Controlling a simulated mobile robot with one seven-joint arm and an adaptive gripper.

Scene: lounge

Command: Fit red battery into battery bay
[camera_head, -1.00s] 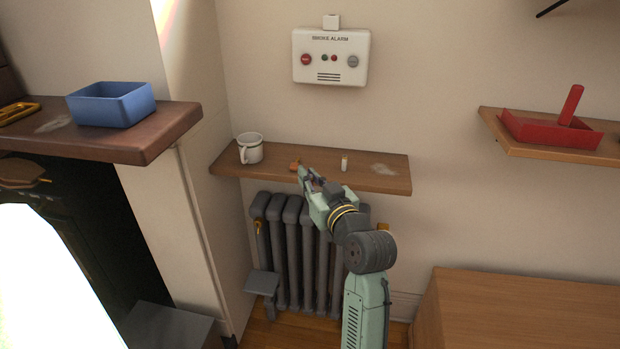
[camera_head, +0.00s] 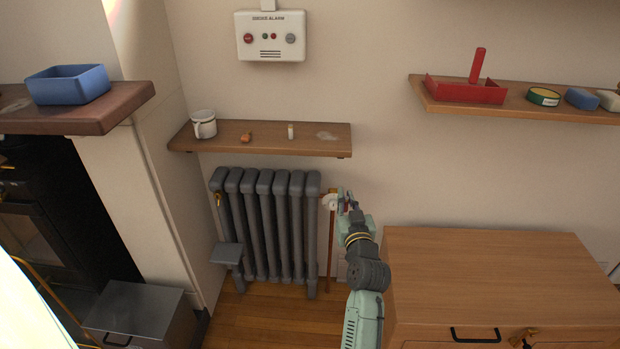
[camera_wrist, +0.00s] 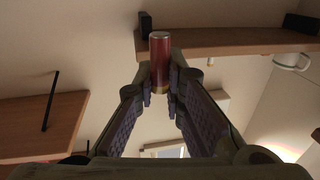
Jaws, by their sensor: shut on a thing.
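My gripper (camera_head: 344,199) is shut on the red battery (camera_wrist: 160,62), a red cylinder with a gold band at its lower end in the wrist view. The battery stands out between the fingertips. In the head view my gripper shows right of the radiator, below the right end of the middle shelf, and the battery is too small to make out surely. The white smoke alarm (camera_head: 270,37) is on the wall above that shelf. A small white block (camera_head: 268,5) sits at its top, cut by the picture edge. I cannot make out the battery bay.
The middle shelf (camera_head: 190,147) bears a white mug (camera_head: 204,124), a small orange-brown piece (camera_head: 246,138) and a small pale cylinder (camera_head: 291,132). A radiator (camera_head: 265,225) stands below. A wooden cabinet (camera_head: 480,265) is at right. The right shelf (camera_head: 420,92) holds a red tray (camera_head: 450,92).

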